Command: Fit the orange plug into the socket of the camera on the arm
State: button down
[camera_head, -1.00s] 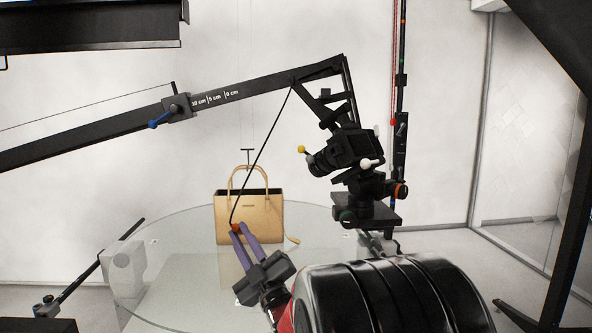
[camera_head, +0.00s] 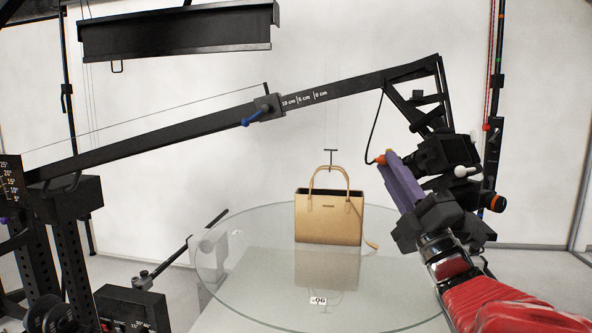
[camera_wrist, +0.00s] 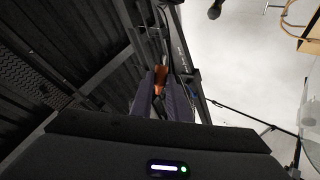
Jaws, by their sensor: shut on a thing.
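My gripper (camera_head: 388,162) is shut on the orange plug (camera_head: 379,159), which sticks out at the tips of its purple fingers. In the wrist view the plug (camera_wrist: 160,78) shows between the fingers. A black cable runs from the plug up to the arm of the stand (camera_head: 350,85). The black camera (camera_head: 447,152) hangs at the right end of that arm, just right of and partly behind my fingers. The plug is at the left of the camera, apart from it as far as I can see. The camera's socket cannot be made out.
A tan handbag (camera_head: 329,220) stands on the round glass turntable (camera_head: 260,285) below and left of my gripper. A black lamp bar (camera_head: 175,32) hangs at the upper left. A control box (camera_head: 132,308) is at the lower left. The space left of the plug is open.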

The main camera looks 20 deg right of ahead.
jog(key=shift+f, duration=0.1)
jog(key=shift+d, duration=2.85)
jog(key=shift+s+d, duration=0.1)
jog(key=shift+d, duration=1.25)
jog(key=c, duration=1.6)
grip_release()
jog(key=v, duration=1.3)
jog(key=shift+s+f, duration=0.2)
jog(key=shift+f, duration=0.2)
